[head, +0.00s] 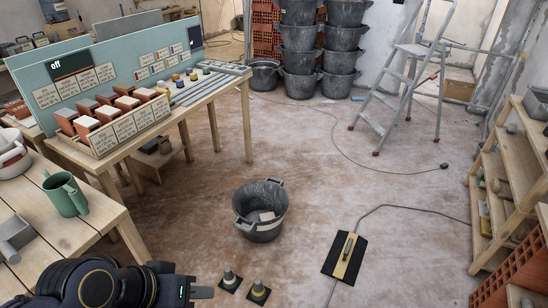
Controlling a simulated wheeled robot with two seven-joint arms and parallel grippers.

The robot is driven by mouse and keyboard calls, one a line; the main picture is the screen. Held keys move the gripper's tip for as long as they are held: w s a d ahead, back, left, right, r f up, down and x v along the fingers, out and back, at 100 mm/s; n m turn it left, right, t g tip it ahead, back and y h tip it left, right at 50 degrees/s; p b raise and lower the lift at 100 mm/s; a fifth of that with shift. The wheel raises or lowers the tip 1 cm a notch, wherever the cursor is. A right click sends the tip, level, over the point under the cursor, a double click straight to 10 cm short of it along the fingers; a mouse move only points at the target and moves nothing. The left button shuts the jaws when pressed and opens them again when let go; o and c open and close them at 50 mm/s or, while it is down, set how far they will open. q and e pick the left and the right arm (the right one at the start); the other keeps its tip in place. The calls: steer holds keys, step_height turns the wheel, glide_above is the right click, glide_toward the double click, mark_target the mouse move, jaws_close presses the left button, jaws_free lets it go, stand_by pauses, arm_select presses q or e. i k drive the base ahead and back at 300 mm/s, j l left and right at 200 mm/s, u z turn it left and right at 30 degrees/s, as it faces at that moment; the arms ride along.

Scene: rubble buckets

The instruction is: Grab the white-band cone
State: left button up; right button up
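Two small dark cones on square bases are at the bottom centre of the head view. The white-band cone (229,278) is the left one, with a pale band near its top. The other cone (259,291) has a yellow band and stands just to its right. My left gripper (203,292) comes in from the bottom left, its tip just left of the white-band cone in the picture. A gap shows between them. Its fingers overlap in this view, so their opening is unclear. My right gripper is not in view.
A black bucket (245,216) with something pale inside stands on the floor beyond the cones. A wooden table (75,235) with a green mug (66,198) is at left. Shelves (500,190) stand at right.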

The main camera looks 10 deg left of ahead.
mark_target(231, 282)
steer(key=u, duration=0.95)
steer(key=i+j+u, duration=0.1)
steer(key=i+u, duration=0.3)
steer(key=i, duration=0.2)
steer(key=i+l+u, duration=0.1)
steer(key=i+u, duration=0.25)
steer(key=i, duration=0.3)
